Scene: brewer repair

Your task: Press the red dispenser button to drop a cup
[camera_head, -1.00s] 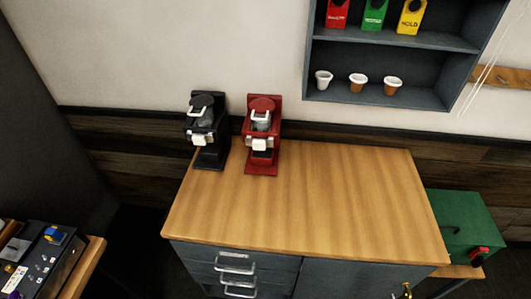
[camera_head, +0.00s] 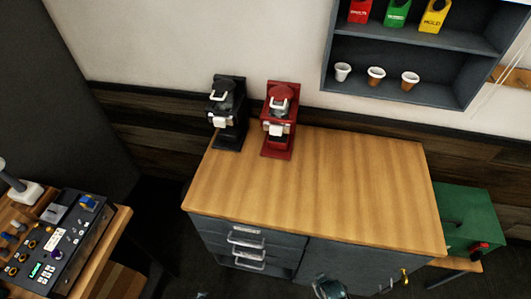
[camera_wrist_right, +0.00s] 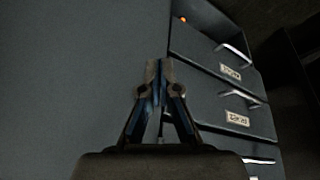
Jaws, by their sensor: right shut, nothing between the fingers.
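I cannot make out a red dispenser button or a cup dispenser for certain in either view. A small red part (camera_head: 480,247) shows on the green box at the right in the head view, but I cannot tell what it is. Three small cups (camera_head: 376,76) stand on the lower wall shelf, one white and two brownish. My right gripper (camera_wrist_right: 158,70) is shut and empty in the right wrist view, in front of the grey cabinet front. Part of it seems to show at the bottom edge of the head view (camera_head: 329,287). My left gripper is not in view.
A black brewer (camera_head: 228,112) and a red brewer (camera_head: 280,120) stand at the back left of the wooden counter (camera_head: 330,190). The rest of its top is clear. The cabinet has drawers (camera_wrist_right: 225,75) with handles. A control panel (camera_head: 62,242) sits at lower left; the green box (camera_head: 468,213) is right.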

